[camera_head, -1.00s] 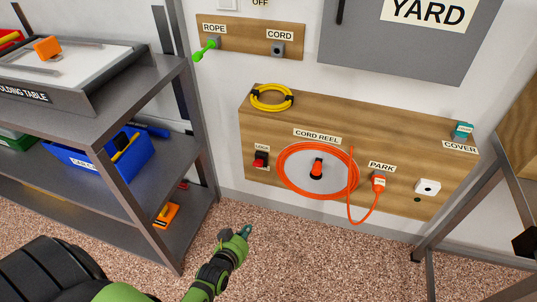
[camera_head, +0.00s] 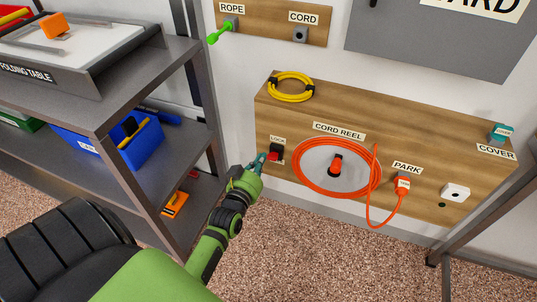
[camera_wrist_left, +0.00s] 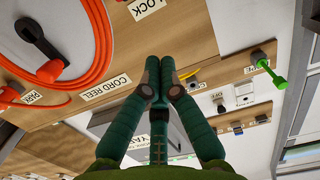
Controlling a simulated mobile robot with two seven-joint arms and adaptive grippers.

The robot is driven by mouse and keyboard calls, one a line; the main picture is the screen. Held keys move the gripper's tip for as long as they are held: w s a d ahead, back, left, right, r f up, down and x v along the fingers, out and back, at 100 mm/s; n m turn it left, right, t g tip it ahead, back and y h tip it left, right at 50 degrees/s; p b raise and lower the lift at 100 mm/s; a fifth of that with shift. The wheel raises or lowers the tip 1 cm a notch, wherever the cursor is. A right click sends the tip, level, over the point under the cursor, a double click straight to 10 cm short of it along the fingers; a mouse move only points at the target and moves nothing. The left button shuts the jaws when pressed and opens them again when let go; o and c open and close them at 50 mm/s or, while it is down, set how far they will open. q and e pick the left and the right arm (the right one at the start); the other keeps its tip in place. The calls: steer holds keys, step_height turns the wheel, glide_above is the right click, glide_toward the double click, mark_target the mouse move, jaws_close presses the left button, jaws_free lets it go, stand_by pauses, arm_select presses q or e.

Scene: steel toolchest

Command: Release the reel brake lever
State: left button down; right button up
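The brake lever (camera_head: 274,156) is a small red handle on a black mount under the LOCK label, at the left of the wooden cord reel panel (camera_head: 330,118). My left gripper (camera_head: 258,161) is just left of the lever, its teal fingers pointing up towards the panel. In the left wrist view its fingertips (camera_wrist_left: 159,74) are together with nothing seen between them. Whether they touch the lever cannot be told. The LOCK label (camera_wrist_left: 145,8) shows at the top of that view; the lever itself is not clearly seen there. My right gripper is not in view.
The orange cord reel (camera_head: 336,167) is right of the lever, its cord running to a plug (camera_head: 402,187) at PARK. A steel shelf (camera_head: 135,95) stands close on the left. Open floor lies below the panel.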

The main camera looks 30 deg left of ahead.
arm_select(q)
glide_above(268, 155)
steer(key=d, duration=0.1)
steer(key=shift+s+f+b, duration=0.25)
steer(key=shift+f+b, duration=0.05)
steer(key=shift+b, duration=0.05)
steer(key=f, duration=0.3)
steer(key=shift+s, duration=0.25)
steer(key=shift+s+d+f+b, duration=0.1)
steer(key=shift+s+f+b, duration=0.2)
steer(key=shift+f, duration=0.1)
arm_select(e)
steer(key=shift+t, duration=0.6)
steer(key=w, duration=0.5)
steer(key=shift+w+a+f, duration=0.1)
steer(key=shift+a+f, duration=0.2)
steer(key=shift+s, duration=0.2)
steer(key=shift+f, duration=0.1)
